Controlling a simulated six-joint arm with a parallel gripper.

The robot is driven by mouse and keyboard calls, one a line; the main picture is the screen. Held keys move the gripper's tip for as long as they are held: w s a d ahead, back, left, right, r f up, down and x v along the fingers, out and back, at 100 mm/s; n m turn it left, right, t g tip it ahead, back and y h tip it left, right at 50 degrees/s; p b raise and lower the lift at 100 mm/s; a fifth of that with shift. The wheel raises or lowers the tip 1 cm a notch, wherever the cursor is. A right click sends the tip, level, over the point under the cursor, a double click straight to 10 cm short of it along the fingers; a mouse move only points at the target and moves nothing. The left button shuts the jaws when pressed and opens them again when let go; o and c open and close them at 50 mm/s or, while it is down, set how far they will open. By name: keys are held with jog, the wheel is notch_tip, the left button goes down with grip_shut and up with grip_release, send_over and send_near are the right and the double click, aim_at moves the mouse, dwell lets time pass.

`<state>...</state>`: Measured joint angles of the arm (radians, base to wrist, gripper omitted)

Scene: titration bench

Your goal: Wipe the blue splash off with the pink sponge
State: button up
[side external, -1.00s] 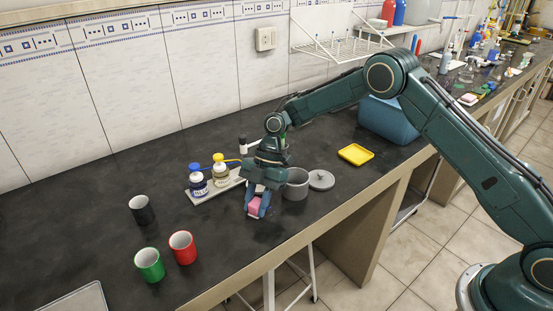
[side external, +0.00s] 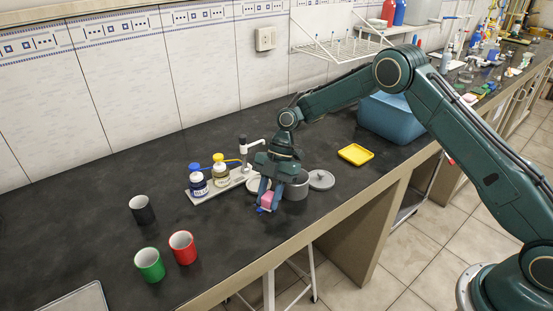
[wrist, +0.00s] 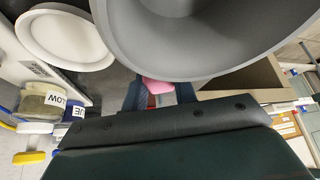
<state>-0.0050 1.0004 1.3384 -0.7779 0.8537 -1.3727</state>
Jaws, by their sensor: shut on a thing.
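My gripper (side external: 267,203) is shut on the pink sponge (side external: 268,198), low over the front part of the dark bench, just left of the grey pot. In the wrist view, the sponge (wrist: 157,86) shows as a pink piece between the fingers, partly hidden by the large grey pot. Blue shows at the fingertips in the side view, but I cannot tell whether it is finger or splash. No blue splash is clearly visible on the bench. Whether the sponge touches the bench is not clear.
The grey pot (side external: 297,188) stands close to my gripper, with a grey lid (side external: 321,180) right of it. A white dish (side external: 256,185) and the bottle rack (side external: 228,183) are behind left. A yellow tray (side external: 356,154) is right. Red (side external: 183,247), green (side external: 149,265) and black (side external: 142,210) cups stand left.

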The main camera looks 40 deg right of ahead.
aim_at(248, 220)
jog(key=shift+d+f, duration=0.2)
jog(key=shift+d, duration=0.95)
jog(key=shift+a, duration=0.1)
jog(key=shift+a+r, duration=0.15)
jog(key=shift+a, duration=0.8)
jog(key=shift+a+r, duration=0.1)
jog(key=shift+a, duration=0.85)
jog(key=shift+a, duration=0.15)
jog(key=shift+a+f, duration=0.15)
jog(key=shift+a, duration=1.6)
